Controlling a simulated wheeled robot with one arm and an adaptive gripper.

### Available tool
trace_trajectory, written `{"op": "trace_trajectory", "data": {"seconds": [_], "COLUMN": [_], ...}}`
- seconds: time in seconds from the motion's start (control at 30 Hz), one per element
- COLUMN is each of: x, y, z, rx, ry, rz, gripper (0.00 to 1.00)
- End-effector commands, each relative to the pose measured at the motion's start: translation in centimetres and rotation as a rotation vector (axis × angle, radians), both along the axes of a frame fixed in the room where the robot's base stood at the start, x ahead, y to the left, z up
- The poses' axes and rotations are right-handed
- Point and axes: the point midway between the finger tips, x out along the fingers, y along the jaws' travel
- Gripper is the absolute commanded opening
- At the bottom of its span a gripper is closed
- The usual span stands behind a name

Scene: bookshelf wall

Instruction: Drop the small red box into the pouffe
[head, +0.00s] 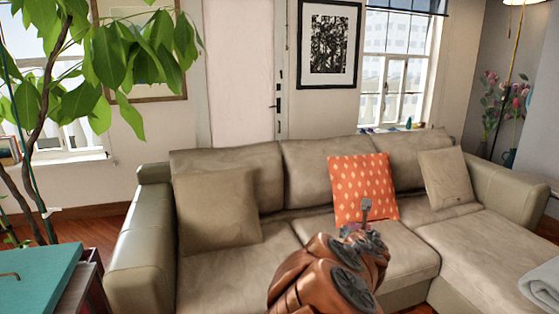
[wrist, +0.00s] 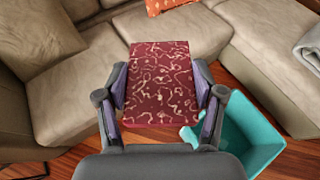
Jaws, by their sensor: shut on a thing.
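The small red box (wrist: 162,65), dark red with pale curly lines, is between the two fingers of my gripper (wrist: 160,92) in the wrist view. The fingers are shut on its left and right sides, and it is held above the sofa and floor. An open-topped teal container (wrist: 262,132), which looks like the pouffe, stands on the floor at the lower right of the wrist view. The box and right finger cover part of its rim. In the head view my arm hides the red box, and I cannot make out this container there.
A beige corner sofa (head: 390,250) fills the middle, with an orange patterned cushion (head: 362,185) and beige cushions. A teal-topped piece (head: 35,275) stands at the lower left, near a leafy plant (head: 45,95). A grey folded cloth (head: 542,285) lies on the right seat.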

Motion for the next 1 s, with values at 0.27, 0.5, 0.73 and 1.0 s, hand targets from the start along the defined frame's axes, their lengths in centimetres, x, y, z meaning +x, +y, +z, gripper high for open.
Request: {"op": "trace_trajectory", "data": {"seconds": [0.27, 0.5, 0.73, 1.0], "x": [2.0, 2.8, 2.6, 1.2], "y": [-6.3, -11.7, -17.1, -23.6], "z": [-9.7, -16.7, -23.5, -31.0], "rx": [0.002, 0.001, 0.004, 0.003], "ry": [0.0, -0.001, 0.0, -0.004], "rz": [0.036, 0.074, 0.107, 0.146], "gripper": [0.31, 0.31, 0.31, 0.31]}}
